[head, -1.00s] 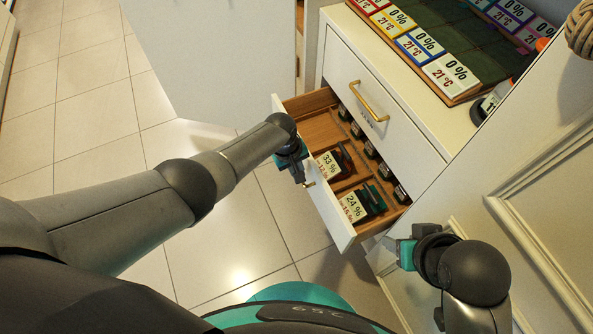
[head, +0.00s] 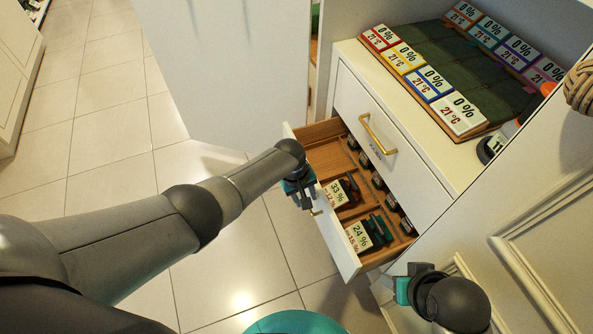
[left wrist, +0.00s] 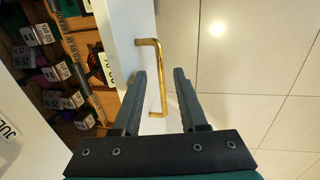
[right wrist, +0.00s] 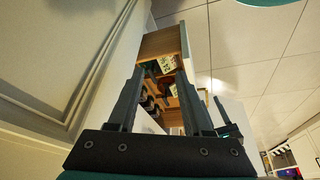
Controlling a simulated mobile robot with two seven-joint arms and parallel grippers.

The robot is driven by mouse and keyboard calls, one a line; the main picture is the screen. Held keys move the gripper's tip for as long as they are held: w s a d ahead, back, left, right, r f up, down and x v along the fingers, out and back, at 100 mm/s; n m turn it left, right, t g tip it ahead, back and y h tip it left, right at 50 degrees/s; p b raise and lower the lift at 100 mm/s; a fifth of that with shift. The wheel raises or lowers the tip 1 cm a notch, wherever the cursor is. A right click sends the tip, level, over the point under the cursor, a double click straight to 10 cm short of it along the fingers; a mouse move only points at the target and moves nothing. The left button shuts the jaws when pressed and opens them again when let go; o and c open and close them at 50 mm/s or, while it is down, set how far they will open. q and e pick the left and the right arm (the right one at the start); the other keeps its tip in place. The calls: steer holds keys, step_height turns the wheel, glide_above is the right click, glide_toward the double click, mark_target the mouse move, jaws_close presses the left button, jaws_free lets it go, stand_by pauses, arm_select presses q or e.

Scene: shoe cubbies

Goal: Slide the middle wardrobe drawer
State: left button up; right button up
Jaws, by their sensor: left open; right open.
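The open drawer (head: 328,228) sits below a closed white drawer (head: 382,150) in the white wardrobe unit. It is pulled out and shows a wooden inside with labelled items in compartments. Its gold handle (left wrist: 160,85) shows in the left wrist view. My left gripper (head: 303,195) is open at the drawer's front, and its fingers (left wrist: 160,72) lie on either side of the handle in that view. I cannot tell whether they touch it. My right gripper (head: 402,289) is open and empty beside the near end of the drawer; its fingers (right wrist: 160,72) frame the drawer in the right wrist view.
A tray of labelled boxes (head: 462,112) stands on top of the closed drawer's cabinet. A white door panel (head: 235,70) stands open at the back left. A white panelled door (head: 540,190) is at the right. Tiled floor (head: 95,130) is clear at the left.

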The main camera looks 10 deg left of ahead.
arm_select(q)
step_height(320, 180, up, 13)
steer(key=s+a+p, duration=0.1)
steer(key=a+p, duration=0.1)
steer(key=p, duration=0.8)
steer(key=shift+s, duration=0.3)
arm_select(e)
steer(key=s+d+f+g, duration=0.1)
steer(key=s+d+f, duration=0.2)
steer(key=f, duration=0.6)
steer(key=s+d+f, duration=0.3)
steer(key=s+f, duration=0.5)
steer(key=f, duration=0.1)
steer(key=shift+d+g+h, duration=0.3)
steer(key=shift+g+h, duration=0.1)
arm_select(q)
steer(key=shift+a+r, duration=0.1)
